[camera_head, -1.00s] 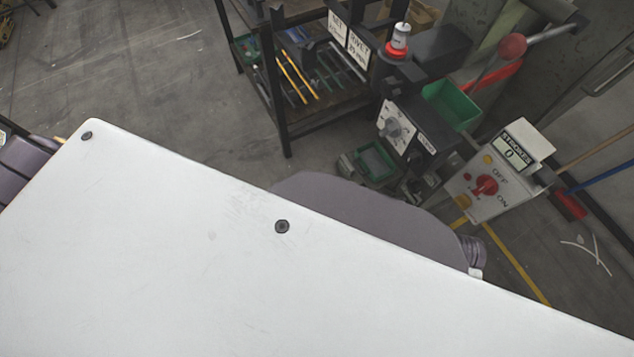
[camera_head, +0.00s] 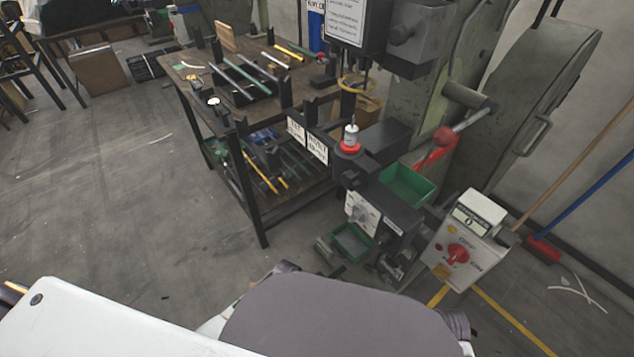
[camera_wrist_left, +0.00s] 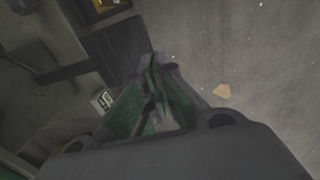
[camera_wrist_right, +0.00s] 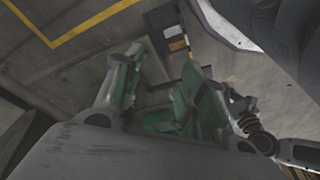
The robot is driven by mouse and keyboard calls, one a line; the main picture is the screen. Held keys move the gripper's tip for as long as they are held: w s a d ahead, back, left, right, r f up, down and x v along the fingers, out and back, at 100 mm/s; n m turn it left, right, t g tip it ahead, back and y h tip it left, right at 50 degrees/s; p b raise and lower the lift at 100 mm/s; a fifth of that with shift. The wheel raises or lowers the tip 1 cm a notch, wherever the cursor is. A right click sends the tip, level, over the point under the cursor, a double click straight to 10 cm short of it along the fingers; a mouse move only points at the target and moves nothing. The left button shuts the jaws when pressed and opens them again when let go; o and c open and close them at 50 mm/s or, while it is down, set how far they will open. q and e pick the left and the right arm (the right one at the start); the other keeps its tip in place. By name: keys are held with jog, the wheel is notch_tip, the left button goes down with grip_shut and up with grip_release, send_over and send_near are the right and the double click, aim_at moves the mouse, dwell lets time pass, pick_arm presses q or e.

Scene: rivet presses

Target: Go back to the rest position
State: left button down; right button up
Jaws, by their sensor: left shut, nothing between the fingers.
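My left gripper (camera_wrist_left: 160,72) shows in the left wrist view. Its green-padded fingers meet at the tips and hold nothing. Dark machine parts lie to its left and bare grey floor to its right. My right gripper (camera_wrist_right: 163,68) shows in the right wrist view. Its two green-padded fingers stand apart with nothing between them, above the floor. Neither gripper shows in the head view, where a mauve-grey part of my own body covers the bottom middle.
A rivet press with a green bin (camera_head: 406,184) and a control box (camera_head: 466,240) stands at right. A dark workbench (camera_head: 215,118) holding tools and bars stands behind. A broom (camera_head: 542,250) leans by the wall. Open floor (camera_head: 120,200) lies at left.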

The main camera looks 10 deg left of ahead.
jog(key=shift+s, duration=0.1)
